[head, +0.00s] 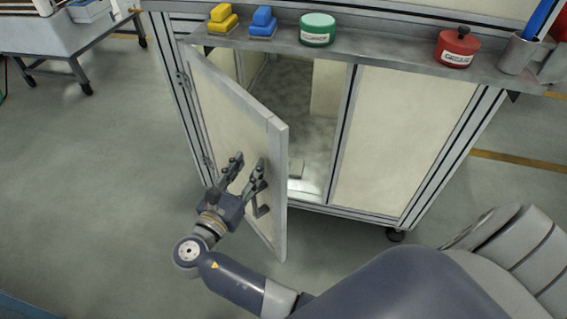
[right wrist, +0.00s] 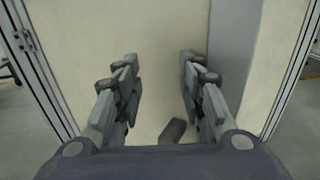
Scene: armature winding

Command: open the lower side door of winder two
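The lower side door (head: 230,125) of the winder cabinet (head: 345,150) stands swung outward on its left-hand hinges, with the opening behind it showing. It is a cream panel in a grey frame. My right gripper (head: 246,170) is at the door's outer face, near its free edge, with its two fingers apart. In the right wrist view the fingers (right wrist: 158,68) are spread with nothing clamped between them, facing the cream panel (right wrist: 155,30). A dark handle (right wrist: 172,131) shows low between the fingers, apart from them. My left gripper is out of view.
A ledge (head: 390,60) above the door carries yellow blocks (head: 222,18), blue blocks (head: 263,21), a green tin (head: 317,29), a red tin (head: 457,47) and a grey cup (head: 517,54). A wheeled cart (head: 60,45) stands at upper left. Floor to the left is clear.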

